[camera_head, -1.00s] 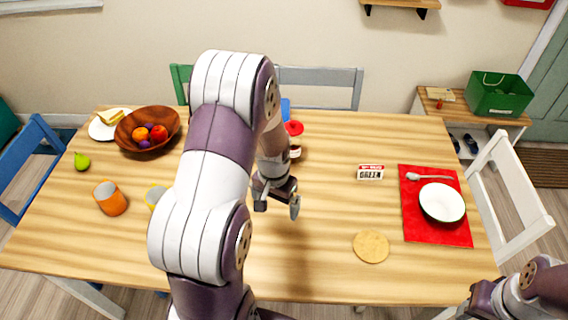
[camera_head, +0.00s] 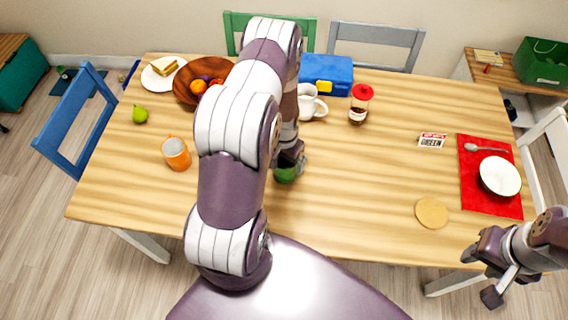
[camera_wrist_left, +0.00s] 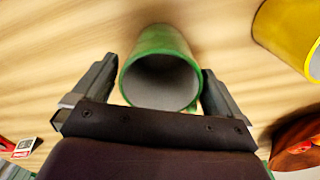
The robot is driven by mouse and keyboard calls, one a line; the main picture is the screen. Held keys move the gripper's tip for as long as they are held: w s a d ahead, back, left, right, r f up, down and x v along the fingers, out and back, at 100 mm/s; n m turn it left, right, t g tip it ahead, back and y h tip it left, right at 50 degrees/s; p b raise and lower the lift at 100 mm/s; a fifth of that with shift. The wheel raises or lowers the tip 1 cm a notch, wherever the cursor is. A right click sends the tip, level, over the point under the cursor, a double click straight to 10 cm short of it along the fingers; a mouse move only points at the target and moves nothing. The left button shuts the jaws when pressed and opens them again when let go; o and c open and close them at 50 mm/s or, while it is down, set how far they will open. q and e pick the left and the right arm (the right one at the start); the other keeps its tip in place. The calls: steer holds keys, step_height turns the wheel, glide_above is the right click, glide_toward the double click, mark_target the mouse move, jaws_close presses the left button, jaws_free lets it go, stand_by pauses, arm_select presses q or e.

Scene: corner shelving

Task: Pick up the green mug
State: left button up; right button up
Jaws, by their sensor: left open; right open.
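The green mug (camera_head: 286,174) stands on the wooden table, partly hidden by my left arm in the head view. In the left wrist view the green mug (camera_wrist_left: 160,68) shows its open grey inside. My left gripper (camera_head: 291,162) is at the mug. In the left wrist view my left gripper (camera_wrist_left: 157,85) is open, with one finger on each side of the mug. I cannot tell whether the fingers touch it. My right gripper (camera_head: 485,275) is open and empty, near the table's front right edge.
A yellow mug (camera_wrist_left: 288,35) is close by in the left wrist view.

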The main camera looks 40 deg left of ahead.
arm_select(q)
steer(key=shift+a+f, duration=0.1)
steer(key=shift+f, duration=0.6)
steer(key=shift+w+f, duration=0.15)
steer(key=shift+f, duration=0.2)
steer(key=shift+r, duration=0.1)
steer(key=c, duration=1.1)
steer(key=shift+o, duration=0.2)
steer(key=shift+r, duration=0.1)
